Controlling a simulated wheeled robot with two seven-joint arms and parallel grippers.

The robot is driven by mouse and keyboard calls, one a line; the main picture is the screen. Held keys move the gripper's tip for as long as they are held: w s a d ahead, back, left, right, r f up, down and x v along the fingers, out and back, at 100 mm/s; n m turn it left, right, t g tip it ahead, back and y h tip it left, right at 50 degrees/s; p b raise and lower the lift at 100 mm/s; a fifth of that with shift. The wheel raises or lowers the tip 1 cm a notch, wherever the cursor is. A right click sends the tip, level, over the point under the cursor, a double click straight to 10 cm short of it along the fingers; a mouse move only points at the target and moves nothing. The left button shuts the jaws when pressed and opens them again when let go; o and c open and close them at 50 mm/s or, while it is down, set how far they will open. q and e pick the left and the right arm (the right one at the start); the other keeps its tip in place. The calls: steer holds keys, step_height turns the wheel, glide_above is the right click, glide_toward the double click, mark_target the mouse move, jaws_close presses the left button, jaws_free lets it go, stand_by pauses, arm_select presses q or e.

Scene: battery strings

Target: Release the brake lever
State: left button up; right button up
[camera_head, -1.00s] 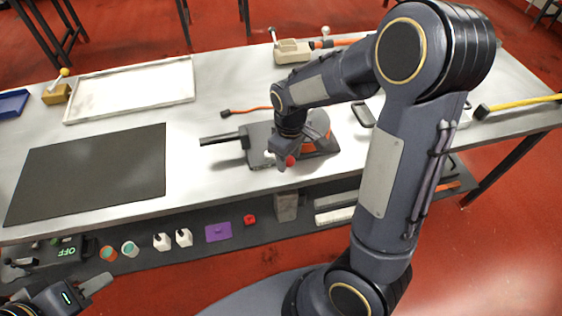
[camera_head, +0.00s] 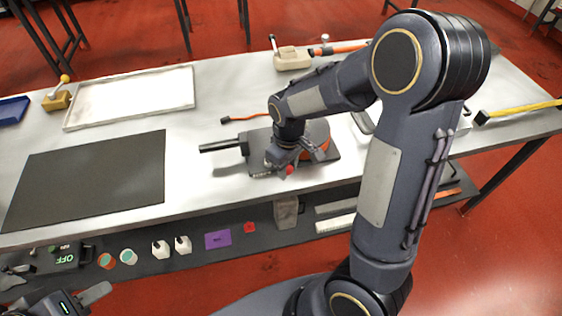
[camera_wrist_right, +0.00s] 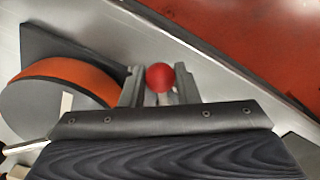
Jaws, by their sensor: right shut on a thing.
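The brake lever shows as a red ball knob (camera_head: 289,170) at the front of a dark grey device with an orange drum (camera_head: 318,133) on the table. In the right wrist view the red knob (camera_wrist_right: 160,77) sits between the two fingers of my right gripper (camera_wrist_right: 159,92), which is shut on the lever at the knob. The lever's rod is mostly hidden. In the head view my right gripper (camera_head: 287,162) is over the device's front. My left gripper (camera_head: 92,297) is at the lower left corner, partly cut off, away from the device.
A black handle (camera_head: 222,146) sticks out left of the device. A dark mat (camera_head: 90,180) and a white tray (camera_head: 130,97) lie to the left. A yellow-handled tool (camera_head: 515,110) is at the right.

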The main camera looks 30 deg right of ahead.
steer(key=shift+s+a+m, duration=0.15)
steer(key=shift+a+m, duration=0.35)
steer(key=shift+m, duration=0.3)
steer(key=shift+a, duration=0.1)
steer(key=shift+a+m+p, duration=0.4)
steer(key=shift+a+m, duration=0.3)
steer(key=shift+m, duration=0.6)
